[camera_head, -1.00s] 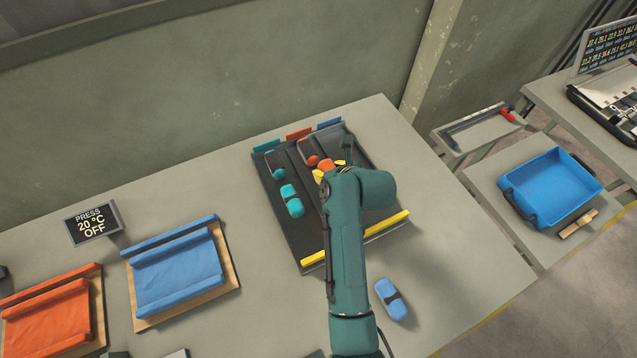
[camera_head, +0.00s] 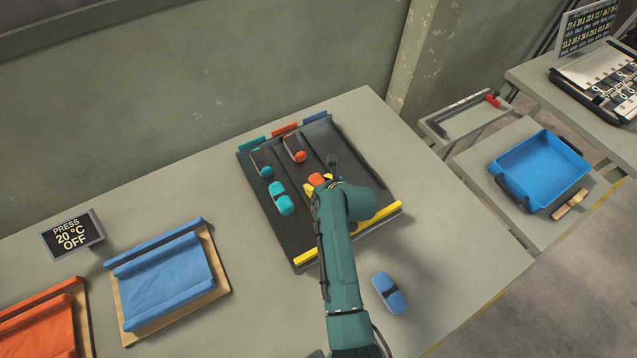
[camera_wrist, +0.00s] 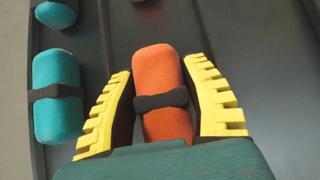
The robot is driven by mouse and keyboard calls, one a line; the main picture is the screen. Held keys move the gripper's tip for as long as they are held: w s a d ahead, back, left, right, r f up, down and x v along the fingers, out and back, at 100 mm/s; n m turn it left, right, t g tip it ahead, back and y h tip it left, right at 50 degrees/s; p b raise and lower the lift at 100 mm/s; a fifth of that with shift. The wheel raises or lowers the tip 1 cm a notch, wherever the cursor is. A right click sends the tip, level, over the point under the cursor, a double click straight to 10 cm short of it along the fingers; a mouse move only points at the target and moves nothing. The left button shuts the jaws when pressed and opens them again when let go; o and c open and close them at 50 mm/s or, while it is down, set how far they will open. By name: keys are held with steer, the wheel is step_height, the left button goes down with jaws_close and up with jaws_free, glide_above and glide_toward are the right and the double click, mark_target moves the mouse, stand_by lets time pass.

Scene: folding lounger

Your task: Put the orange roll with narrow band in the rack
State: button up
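In the head view the orange roll (camera_head: 317,179) shows just past my wrist, over the middle lane of the dark rack (camera_head: 285,232). I cannot tell whether it touches the lane floor. The rack has teal, orange and blue tabs at the back and a yellow bar at the front. Another orange roll (camera_head: 296,150) with a dark band sits farther back in the middle lane. My arm hides part of the right lane.
Two teal rolls, one nearer (camera_head: 282,198) and one farther (camera_head: 262,163), lie in the left lane. A blue roll (camera_head: 389,293) lies on the table before the rack. A blue tray (camera_head: 165,285), an orange tray (camera_head: 40,330) and a sign (camera_head: 72,234) stand left. A blue bin (camera_head: 540,170) is right.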

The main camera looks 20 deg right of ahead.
steer(key=shift+o, duration=1.4)
steer(key=shift+r, duration=0.25)
steer(key=a+p+v, duration=0.1)
steer(key=p+v, duration=0.3)
steer(key=v, duration=0.8)
steer(key=w+a+r+n+t+h, duration=0.1)
steer(key=w+a+r+n+t, duration=0.15)
steer(key=r+n, duration=0.7)
steer(key=w+a+r+n+t, duration=0.1)
steer(key=a+r+n+t, duration=0.15)
steer(key=r+n, duration=0.7)
steer(key=s+a+r+n+t, duration=0.2)
steer(key=s+r+n, duration=0.2)
steer(key=r, duration=0.4)
steer(key=s+a+r+n+t, duration=0.2)
steer(key=r+n, duration=0.4)
steer(key=r, duration=0.3)
steer(key=s+a+r+n+t, duration=0.2)
steer(key=s+r+n+t, duration=0.2)
steer(key=r, duration=0.5)
steer(key=shift+s+a+n, duration=0.35)
steer(key=shift+s+n, duration=0.55)
